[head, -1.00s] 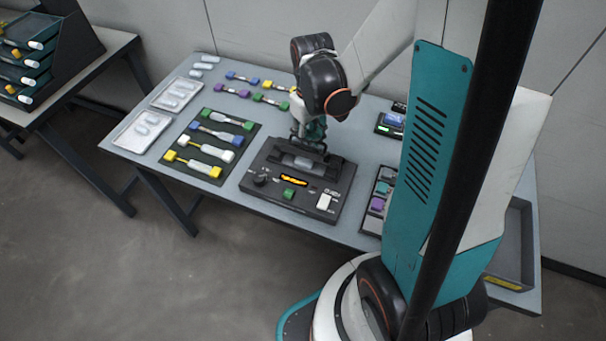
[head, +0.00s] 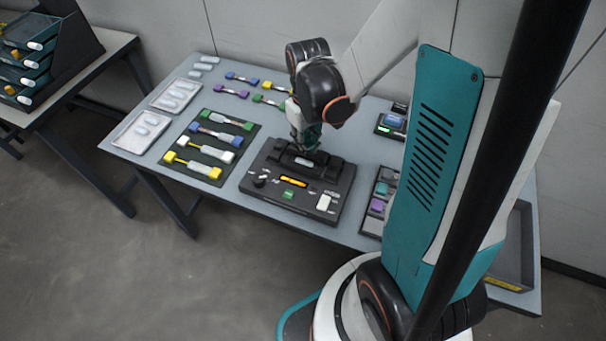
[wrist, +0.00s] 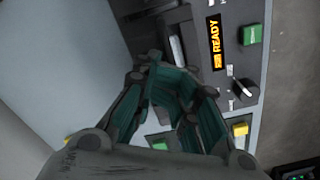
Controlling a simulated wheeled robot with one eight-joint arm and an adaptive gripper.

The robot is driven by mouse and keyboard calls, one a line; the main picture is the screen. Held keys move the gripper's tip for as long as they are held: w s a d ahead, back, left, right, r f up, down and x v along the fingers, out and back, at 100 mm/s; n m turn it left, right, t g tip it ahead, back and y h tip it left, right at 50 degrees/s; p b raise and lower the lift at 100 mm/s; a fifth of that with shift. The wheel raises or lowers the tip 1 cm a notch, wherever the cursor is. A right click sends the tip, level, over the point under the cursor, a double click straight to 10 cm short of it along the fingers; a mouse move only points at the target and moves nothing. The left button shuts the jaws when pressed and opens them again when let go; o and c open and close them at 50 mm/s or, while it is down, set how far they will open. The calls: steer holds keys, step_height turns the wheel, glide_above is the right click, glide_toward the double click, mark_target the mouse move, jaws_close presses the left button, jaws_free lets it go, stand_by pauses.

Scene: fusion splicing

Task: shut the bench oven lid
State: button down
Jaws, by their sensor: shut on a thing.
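The dark bench oven unit (head: 262,197) sits near the table's front edge. It has an orange display, a green button, a white switch and a knob; in the wrist view its panel (wrist: 236,72) reads READY. A pale strip (head: 304,162) shows in the recess on its top. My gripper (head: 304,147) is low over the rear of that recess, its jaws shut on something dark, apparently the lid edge. In the wrist view my gripper's fingers (wrist: 172,70) reach the unit beside the recess. The lid's shape and angle are mostly hidden by my gripper.
A dark mat (head: 203,184) with coloured connector pieces lies left of the unit. Two pale trays (head: 119,141) stand further left. A compartment tray (head: 367,222) is close on the right, with a small screened device (head: 384,129) behind it. Several coloured pieces lie behind the mat.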

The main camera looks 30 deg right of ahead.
step_height(320, 180, up, 7)
steer(key=p, duration=0.5)
steer(key=shift+w+d, duration=0.35)
steer(key=shift+d, duration=0.1)
steer(key=a+r+t+p, duration=0.1)
steer(key=a+r+t, duration=0.3)
steer(key=r, duration=0.8)
steer(key=s+a+r+m+t+b, duration=0.1)
steer(key=s+a+r+t, duration=0.2)
steer(key=s, duration=0.5)
steer(key=shift+s+a+r+m, duration=0.25)
steer(key=shift+a+r+m, duration=0.05)
steer(key=shift+a+r, duration=0.4)
